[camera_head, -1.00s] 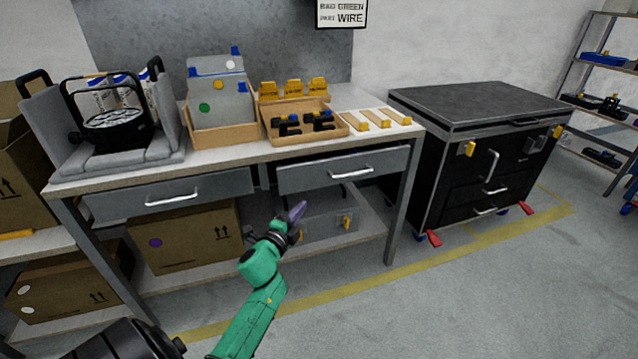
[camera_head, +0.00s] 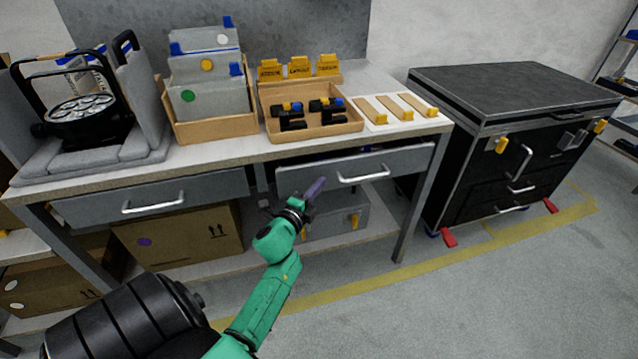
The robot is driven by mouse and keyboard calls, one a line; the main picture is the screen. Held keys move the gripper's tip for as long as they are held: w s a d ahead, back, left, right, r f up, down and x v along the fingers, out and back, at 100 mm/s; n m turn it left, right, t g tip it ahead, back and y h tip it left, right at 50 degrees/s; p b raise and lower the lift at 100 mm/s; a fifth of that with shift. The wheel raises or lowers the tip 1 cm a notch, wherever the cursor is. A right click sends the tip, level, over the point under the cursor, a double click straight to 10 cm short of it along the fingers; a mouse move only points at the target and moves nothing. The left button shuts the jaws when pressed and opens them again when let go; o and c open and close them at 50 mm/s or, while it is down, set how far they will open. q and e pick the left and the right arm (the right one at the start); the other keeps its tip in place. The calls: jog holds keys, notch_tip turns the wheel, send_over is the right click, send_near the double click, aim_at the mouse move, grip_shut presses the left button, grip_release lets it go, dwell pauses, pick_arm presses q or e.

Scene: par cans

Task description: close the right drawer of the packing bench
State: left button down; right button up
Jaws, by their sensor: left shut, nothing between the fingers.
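The right drawer (camera_head: 405,161) of the packing bench (camera_head: 222,157) is a grey front with a silver bar handle (camera_head: 363,175). A dark gap shows above its front, so it stands partly open. The left drawer (camera_head: 88,208) looks flush under the bench top. My left gripper (camera_head: 316,188) is shut and empty. Its purple-grey fingers point up toward the right drawer and overlap the lower left part of its front, left of the handle. I cannot tell whether they touch it. My right gripper is out of view.
On the bench top are a par can (camera_head: 82,115) in a padded case, a file box (camera_head: 212,127), a wooden tray (camera_head: 311,128) with black clamps, and wooden strips. Boxes sit on the lower shelf. A black wheeled case (camera_head: 515,95) stands right. Floor in front is clear.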

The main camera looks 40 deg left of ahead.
aim_at(309, 178)
pick_arm(q)
jog(key=shift+w+r, duration=0.1)
jog(key=shift+r, duration=0.05)
jog(key=shift+d, duration=0.2)
jog(key=a, duration=0.1)
jog(key=w+a, duration=0.1)
jog(key=w+a+b, duration=0.1)
jog(key=shift+w+a, duration=0.25)
jog(key=shift+a, duration=0.1)
jog(key=shift+a+r, duration=0.1)
jog(key=shift+a, duration=0.2)
jog(key=shift+r, duration=0.2)
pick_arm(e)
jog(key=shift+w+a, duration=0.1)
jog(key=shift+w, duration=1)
